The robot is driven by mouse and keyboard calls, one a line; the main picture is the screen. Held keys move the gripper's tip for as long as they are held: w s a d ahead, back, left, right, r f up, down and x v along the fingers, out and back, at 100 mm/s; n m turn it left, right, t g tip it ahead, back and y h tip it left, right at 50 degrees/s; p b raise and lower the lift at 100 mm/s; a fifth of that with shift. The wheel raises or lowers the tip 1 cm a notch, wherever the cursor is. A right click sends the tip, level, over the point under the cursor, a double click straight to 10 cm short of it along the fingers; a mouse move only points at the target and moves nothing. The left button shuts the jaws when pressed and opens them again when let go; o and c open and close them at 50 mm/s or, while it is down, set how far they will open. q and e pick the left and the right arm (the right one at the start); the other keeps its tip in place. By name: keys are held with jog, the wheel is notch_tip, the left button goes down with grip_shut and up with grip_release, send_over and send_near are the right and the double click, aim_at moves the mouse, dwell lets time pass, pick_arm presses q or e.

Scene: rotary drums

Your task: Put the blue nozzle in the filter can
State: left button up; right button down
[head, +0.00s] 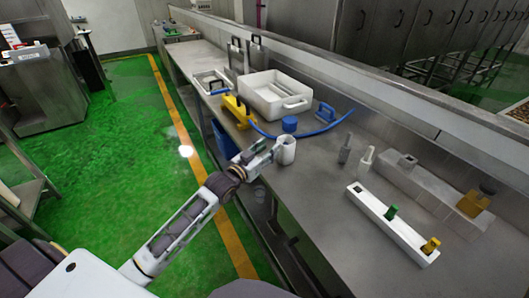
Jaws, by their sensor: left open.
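A white cylindrical can (287,154), which looks like the filter can, stands on the steel bench near its front edge. My left gripper (268,154) reaches in from the left and is open right at the can's left side. I cannot tell whether it touches the can. A short blue cylinder (289,124) stands just behind the can. A blue handled piece (325,112) lies farther right by a blue hose. I cannot tell which blue piece is the nozzle. The can's inside is too small to make out. My right gripper is not in view.
A white rack (380,228) holds a green piece (391,212) and a yellow piece (430,246). Two grey nozzle-like pieces (367,160) stand between can and rack. A white tub (275,94) and a yellow block (237,109) stand behind. The bench front right of the can is clear.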

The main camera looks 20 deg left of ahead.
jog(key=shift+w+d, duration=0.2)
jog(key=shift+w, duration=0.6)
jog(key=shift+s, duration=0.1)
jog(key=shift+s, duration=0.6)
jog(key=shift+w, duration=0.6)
